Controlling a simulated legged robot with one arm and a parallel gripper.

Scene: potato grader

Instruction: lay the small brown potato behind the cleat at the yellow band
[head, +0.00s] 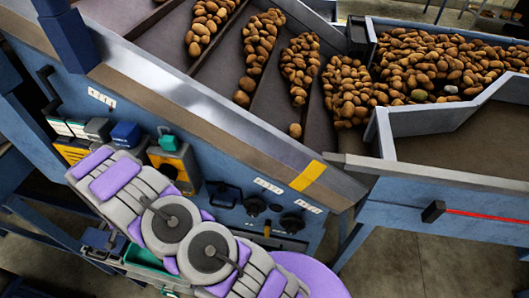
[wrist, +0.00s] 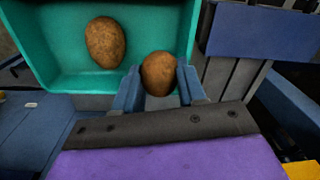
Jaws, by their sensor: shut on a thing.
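In the wrist view my gripper (wrist: 158,82) is shut on a small brown potato (wrist: 158,68), with a blue finger on each side of it. The held potato is over the near edge of a green tray (wrist: 40,78). The yellow band (head: 308,176) is painted across the metal side rail of the grader. Beyond the rail runs the dark belt (head: 272,98), split by dark cleats with rows of potatoes along them. My gripper and the held potato cannot be made out in the head view, where my arm is folded low at the left.
A second brown potato (wrist: 105,42) lies in the green tray. A large potato heap (head: 430,62) fills the far right of the grader. A lone potato (head: 295,130) lies on the belt near the rail. The sloping metal rail (head: 215,105) stands between my arm and the belt.

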